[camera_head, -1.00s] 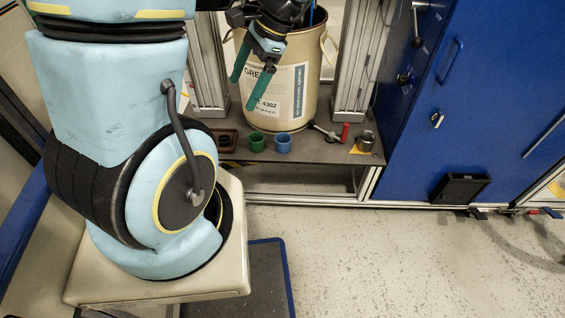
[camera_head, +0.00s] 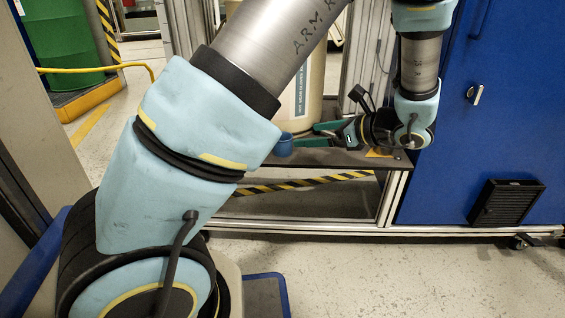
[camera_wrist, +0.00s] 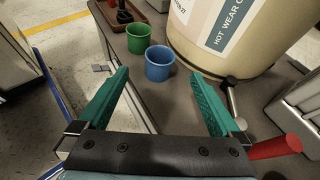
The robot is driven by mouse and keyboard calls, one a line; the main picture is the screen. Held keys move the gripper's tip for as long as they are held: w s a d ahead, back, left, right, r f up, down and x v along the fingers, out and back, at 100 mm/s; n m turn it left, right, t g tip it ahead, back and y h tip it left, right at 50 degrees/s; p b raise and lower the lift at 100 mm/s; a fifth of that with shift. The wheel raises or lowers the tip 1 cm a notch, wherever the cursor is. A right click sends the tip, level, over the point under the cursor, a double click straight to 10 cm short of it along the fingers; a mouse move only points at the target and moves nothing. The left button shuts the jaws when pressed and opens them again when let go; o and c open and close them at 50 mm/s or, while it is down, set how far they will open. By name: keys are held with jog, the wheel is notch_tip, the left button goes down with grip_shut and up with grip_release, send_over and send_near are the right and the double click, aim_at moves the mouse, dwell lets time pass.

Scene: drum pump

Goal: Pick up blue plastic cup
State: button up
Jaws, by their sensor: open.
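The blue plastic cup (camera_head: 284,147) stands upright near the shelf's front edge, partly hidden behind my arm in the head view. In the wrist view the blue cup (camera_wrist: 159,66) shows whole, its open rim facing up. My gripper (camera_head: 306,134) is low over the shelf and points left at the cup. Its green fingers are spread wide and empty. In the wrist view the cup lies ahead, roughly centred between the fingertips. I cannot tell whether it is within their reach.
A green cup (camera_wrist: 138,38) stands close to the left of the blue cup. A large beige drum (camera_wrist: 230,40) stands right behind them. A red-handled tool (camera_wrist: 273,147) lies at the right. A blue cabinet (camera_head: 500,110) stands right of the shelf.

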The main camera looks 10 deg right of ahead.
aim_at(283, 138)
jog(key=b+x, duration=0.2)
jog(key=x, duration=0.3)
jog(key=shift+w+f, duration=0.25)
jog(key=b+x, duration=0.4)
jog(key=x, duration=0.1)
jog(key=shift+s+a+f, duration=0.1)
jog(key=shift+f, duration=0.05)
jog(key=c, duration=1.4)
